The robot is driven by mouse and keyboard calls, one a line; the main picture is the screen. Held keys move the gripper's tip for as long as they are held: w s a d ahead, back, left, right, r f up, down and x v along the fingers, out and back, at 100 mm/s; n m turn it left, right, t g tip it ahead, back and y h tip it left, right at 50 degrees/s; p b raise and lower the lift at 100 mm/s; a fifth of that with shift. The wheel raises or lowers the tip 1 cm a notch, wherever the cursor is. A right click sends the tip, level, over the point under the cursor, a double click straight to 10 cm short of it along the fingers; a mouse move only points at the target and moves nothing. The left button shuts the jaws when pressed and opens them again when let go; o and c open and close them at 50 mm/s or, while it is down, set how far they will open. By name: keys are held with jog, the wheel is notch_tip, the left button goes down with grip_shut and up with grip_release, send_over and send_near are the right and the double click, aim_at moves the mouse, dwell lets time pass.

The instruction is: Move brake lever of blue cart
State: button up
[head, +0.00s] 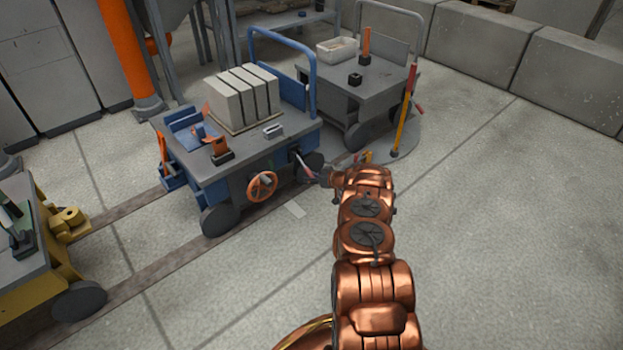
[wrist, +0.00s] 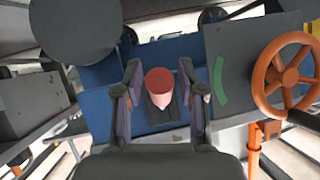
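The blue cart (head: 209,174) stands at centre left in the head view, with its grey top loaded. Its brake lever shows in the wrist view as a red rounded knob (wrist: 159,82) in front of a dark plate on the blue side panel (wrist: 95,97). My gripper (wrist: 160,88) is open, with one finger on each side of the knob. Narrow gaps show between the knob and the fingers. In the head view my gripper (head: 318,174) is at the cart's near right side, and it partly hides the lever there.
An orange handwheel (wrist: 285,76) is close right of my gripper in the wrist view. A green arc mark (wrist: 219,81) lies between. A grey cart (head: 352,92) and a yellow-red post (head: 403,112) stand behind. A yellow cart (head: 40,245) is at left. The right floor is clear.

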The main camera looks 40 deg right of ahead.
jog(key=shift+o, duration=0.5)
jog(key=shift+s+r, duration=0.1)
jog(key=shift+s+d+r, duration=0.15)
jog(key=shift+d, duration=0.05)
jog(key=v, duration=1.1)
jog(key=shift+s, duration=0.2)
